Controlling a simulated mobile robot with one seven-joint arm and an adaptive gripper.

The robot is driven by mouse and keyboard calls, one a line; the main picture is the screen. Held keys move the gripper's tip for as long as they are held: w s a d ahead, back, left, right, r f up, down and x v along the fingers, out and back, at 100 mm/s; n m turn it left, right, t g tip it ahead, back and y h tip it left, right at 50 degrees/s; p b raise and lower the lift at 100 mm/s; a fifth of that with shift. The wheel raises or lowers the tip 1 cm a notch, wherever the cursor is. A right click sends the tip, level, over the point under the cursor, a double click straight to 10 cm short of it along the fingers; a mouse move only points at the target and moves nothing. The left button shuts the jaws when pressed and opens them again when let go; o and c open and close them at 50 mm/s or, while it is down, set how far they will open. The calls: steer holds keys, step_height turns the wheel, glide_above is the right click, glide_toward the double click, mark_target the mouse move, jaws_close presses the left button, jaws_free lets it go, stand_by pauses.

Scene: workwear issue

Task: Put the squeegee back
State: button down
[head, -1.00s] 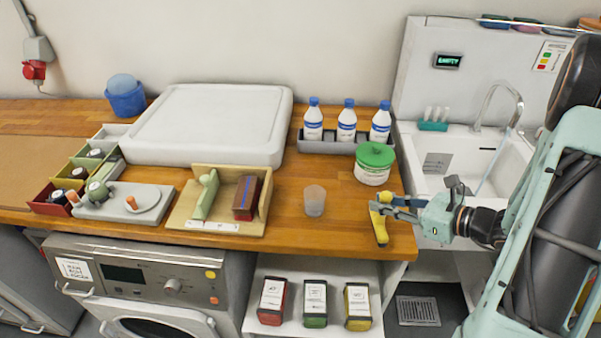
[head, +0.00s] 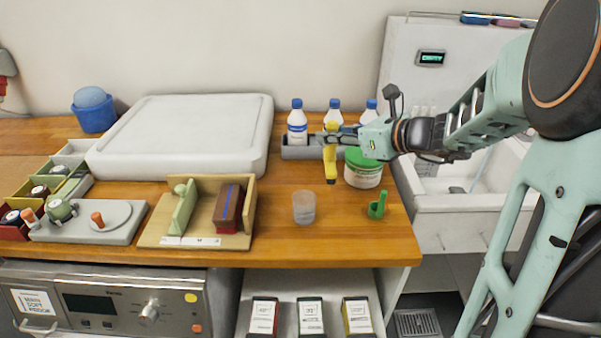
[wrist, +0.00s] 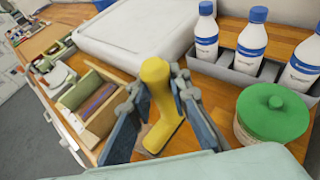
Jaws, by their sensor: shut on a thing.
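My gripper (head: 332,138) is shut on a yellow handled tool (head: 331,168), apparently the squeegee. It hangs roughly upright above the worktop, in front of the bottle rack. In the wrist view the yellow squeegee (wrist: 158,105) stands between the two fingers, with its foot bent to one side. A wooden holder (head: 200,240) lies to the left on the worktop. It has a green piece (head: 184,208) and a dark red-brown block (head: 228,206) in it, with a bare gap between them. A small green upright stand (head: 377,206) is on the worktop at right, empty.
A clear cup (head: 304,207) stands between the holder and the green stand. A green-lidded tub (head: 362,170) is close to my gripper, with white bottles (head: 297,124) in a grey rack (head: 295,153) behind. A large white lidded box (head: 180,135) lies behind the holder. The front worktop is mostly clear.

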steer(key=w+a+f, duration=0.7)
steer(key=w+f, duration=0.3)
steer(key=f, duration=0.2)
steer(key=shift+a, duration=0.15)
steer(key=shift+s+f, duration=0.1)
steer(key=shift+f, duration=0.05)
steer(key=shift+f+b, duration=0.15)
steer(key=shift+b, duration=0.15)
steer(key=c, duration=1.8)
jaws_free()
